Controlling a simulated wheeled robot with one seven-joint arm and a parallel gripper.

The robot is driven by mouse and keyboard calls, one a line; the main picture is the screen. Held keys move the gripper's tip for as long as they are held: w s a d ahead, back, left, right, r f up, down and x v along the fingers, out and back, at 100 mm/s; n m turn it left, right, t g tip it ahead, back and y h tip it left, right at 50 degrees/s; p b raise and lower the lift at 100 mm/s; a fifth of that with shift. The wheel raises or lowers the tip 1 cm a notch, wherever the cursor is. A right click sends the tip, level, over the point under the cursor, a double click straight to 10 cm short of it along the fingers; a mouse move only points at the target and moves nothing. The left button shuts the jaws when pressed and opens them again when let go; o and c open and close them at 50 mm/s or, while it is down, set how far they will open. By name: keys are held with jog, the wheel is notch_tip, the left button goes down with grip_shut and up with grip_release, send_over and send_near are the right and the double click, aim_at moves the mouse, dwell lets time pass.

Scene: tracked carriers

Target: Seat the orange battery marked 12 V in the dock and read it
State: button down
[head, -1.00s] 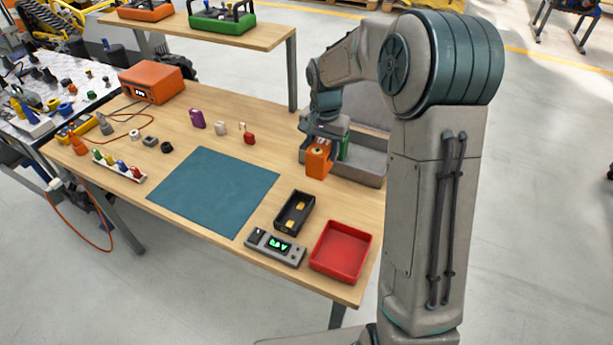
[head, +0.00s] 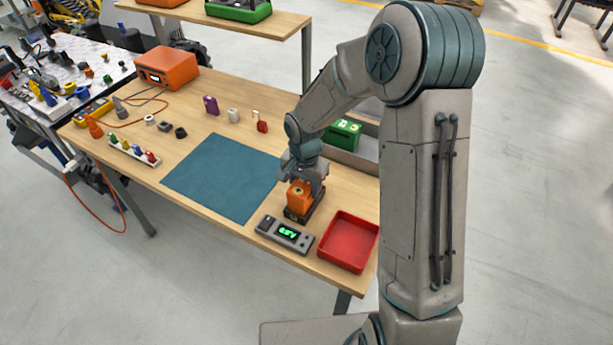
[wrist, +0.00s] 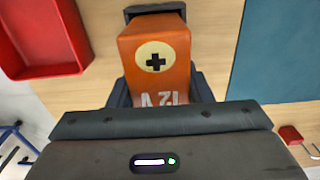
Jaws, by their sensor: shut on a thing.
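The orange battery (head: 299,196) is held upright in my gripper (head: 303,187), which is shut on it. In the wrist view the battery (wrist: 157,75) shows a plus badge and the mark 12 V. The black dock (head: 290,214) is directly under the battery, and its end (wrist: 155,10) shows beyond it in the wrist view. The battery's lower end is at the dock's opening; I cannot tell whether it sits fully down. The grey reader (head: 285,234), in front of the dock, has a lit green display, too small to read surely.
A red tray (head: 348,242) stands close to the right of the dock. A teal mat (head: 223,177) lies to the left. A green battery (head: 344,133) is in the grey bin (head: 358,152) behind. Small blocks and an orange box (head: 167,68) stand farther back.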

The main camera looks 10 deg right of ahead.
jog(key=shift+f, duration=0.6)
jog(key=shift+f, duration=0.2)
jog(key=c, duration=0.7)
grip_release()
jog(key=shift+r, duration=0.1)
notch_tip(320, 180, up, 12)
jog(key=shift+s+d+r, duration=0.1)
jog(key=s+d+r+n+t, duration=0.1)
jog(key=s+d+r+n, duration=0.1)
jog(key=s, duration=0.4)
jog(key=s+d+r+n+t, duration=0.1)
jog(key=s+d+r+n, duration=0.1)
jog(key=s, duration=0.5)
jog(key=s+d+r+n+t, duration=0.1)
jog(key=s+d+r+n, duration=0.1)
jog(key=s+d+r, duration=0.2)
jog(key=shift+s+d+r+n, duration=0.2)
jog(key=shift+s+d, duration=0.25)
jog(key=shift+s, duration=0.3)
jog(key=shift+s+d+r+n, duration=0.1)
jog(key=shift+s+d+n, duration=0.1)
jog(key=shift+s+d, duration=0.4)
jog(key=shift+s+a, duration=0.15)
jog(key=shift+a, duration=0.05)
